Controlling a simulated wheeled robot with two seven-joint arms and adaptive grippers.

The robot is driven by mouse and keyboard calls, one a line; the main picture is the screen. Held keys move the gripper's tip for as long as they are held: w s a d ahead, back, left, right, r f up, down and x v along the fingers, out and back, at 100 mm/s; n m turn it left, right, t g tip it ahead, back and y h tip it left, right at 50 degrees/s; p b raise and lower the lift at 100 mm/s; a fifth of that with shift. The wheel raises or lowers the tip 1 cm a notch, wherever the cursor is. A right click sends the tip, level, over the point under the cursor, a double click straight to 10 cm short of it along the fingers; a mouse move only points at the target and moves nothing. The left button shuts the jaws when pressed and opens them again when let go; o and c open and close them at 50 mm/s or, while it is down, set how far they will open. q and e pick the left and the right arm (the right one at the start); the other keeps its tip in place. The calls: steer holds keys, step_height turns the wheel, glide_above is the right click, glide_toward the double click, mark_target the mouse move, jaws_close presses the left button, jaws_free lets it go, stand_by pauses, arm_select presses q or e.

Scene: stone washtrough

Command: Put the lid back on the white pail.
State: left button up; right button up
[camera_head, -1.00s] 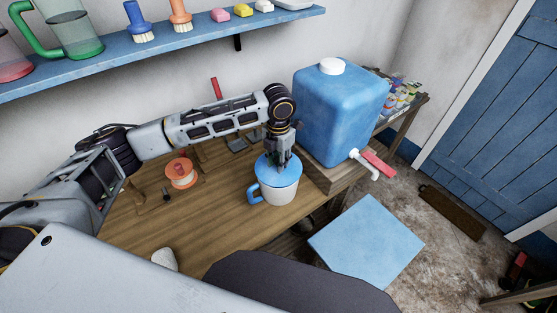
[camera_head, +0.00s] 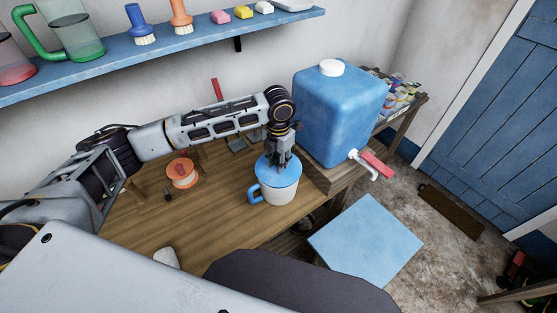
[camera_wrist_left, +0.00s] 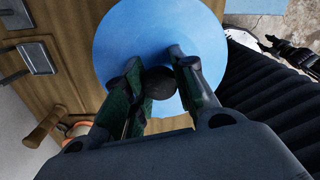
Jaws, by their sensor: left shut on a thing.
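The white pail (camera_head: 280,196), a mug-like vessel with a blue handle (camera_head: 254,194), stands upright on the wooden table. The round blue lid (camera_head: 264,172) lies level over its mouth; I cannot tell whether it is fully seated. In the left wrist view the lid (camera_wrist_left: 135,45) shows from above and hides the pail. My left gripper (camera_head: 282,163) points down and is shut on the lid's dark round knob (camera_wrist_left: 158,83). It also shows in the left wrist view (camera_wrist_left: 158,68).
A big blue water container (camera_head: 340,110) with a tap (camera_head: 365,166) stands close right of the pail. An orange spool (camera_head: 182,173) lies left on the table (camera_head: 215,215). A blue shelf (camera_head: 180,47) with jugs and brushes runs above. Table in front of the pail is clear.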

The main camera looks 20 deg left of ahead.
stand_by(1.1)
arm_select(q)
steer(key=shift+p, duration=0.55)
stand_by(0.4)
steer(key=shift+f+p, duration=0.1)
steer(key=shift+p, duration=0.3)
stand_by(0.4)
stand_by(0.4)
steer(key=shift+p, duration=0.55)
stand_by(0.8)
steer(key=shift+f, duration=0.1)
steer(key=o, duration=1.6)
